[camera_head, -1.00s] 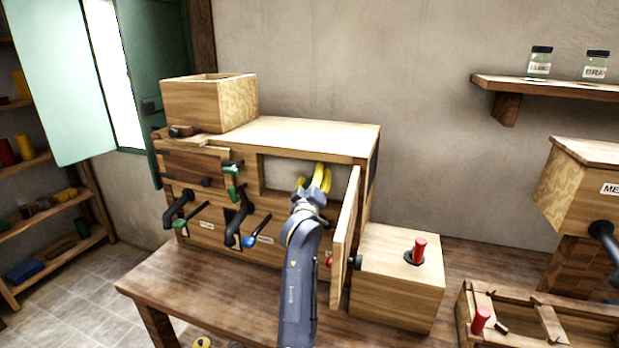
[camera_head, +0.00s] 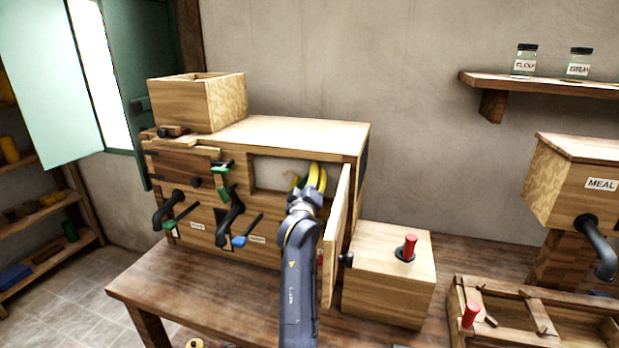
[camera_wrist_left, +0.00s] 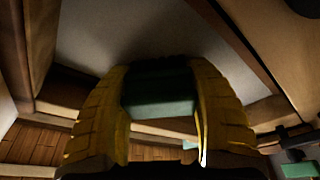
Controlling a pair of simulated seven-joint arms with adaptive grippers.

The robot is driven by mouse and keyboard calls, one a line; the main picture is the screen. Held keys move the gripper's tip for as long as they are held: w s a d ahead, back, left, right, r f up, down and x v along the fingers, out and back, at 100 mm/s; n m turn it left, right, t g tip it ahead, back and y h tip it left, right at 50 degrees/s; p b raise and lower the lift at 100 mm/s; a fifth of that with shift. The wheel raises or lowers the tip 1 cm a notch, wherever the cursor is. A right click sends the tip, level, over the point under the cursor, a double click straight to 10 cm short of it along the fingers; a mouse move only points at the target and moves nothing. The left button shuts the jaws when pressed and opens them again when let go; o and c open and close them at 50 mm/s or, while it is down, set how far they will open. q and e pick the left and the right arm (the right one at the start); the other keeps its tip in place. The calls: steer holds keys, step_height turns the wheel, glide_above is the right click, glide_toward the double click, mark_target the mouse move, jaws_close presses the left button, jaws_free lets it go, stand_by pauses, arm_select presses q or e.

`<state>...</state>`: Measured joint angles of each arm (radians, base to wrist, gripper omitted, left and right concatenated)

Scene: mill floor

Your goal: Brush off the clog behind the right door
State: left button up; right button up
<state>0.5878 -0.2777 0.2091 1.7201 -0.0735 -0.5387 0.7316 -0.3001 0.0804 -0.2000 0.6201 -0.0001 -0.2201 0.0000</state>
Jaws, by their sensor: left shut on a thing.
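The wooden mill cabinet (camera_head: 300,135) stands on the table. Its right door (camera_head: 339,238) is swung open toward me, baring a pale recess (camera_head: 270,173). My left gripper (camera_head: 312,178), with yellow fingers, reaches into this opening, left of the open door. In the left wrist view, the gripper (camera_wrist_left: 160,95) is shut on a dark green block-like piece (camera_wrist_left: 160,105), which seems to be the brush's handle. Bristles are not visible. The clog cannot be made out clearly; the fingers and arm cover part of the recess. My right gripper is out of view.
Levers with green and blue handles (camera_head: 240,241) stick out of the cabinet front, left of my arm. A wooden box with a red knob (camera_head: 409,247) stands close right of the door. A wooden tray (camera_head: 540,297) lies farther right.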

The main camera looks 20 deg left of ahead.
mark_target(273, 167)
arm_select(q)
steer(key=shift+a, duration=4.15)
steer(key=shift+w+a+r, duration=0.1)
steer(key=shift+a, duration=1.6)
steer(key=shift+s, duration=2.95)
steer(key=shift+s, duration=0.15)
steer(key=s, duration=0.2)
steer(key=shift+s, duration=0.35)
steer(key=shift+w, duration=0.15)
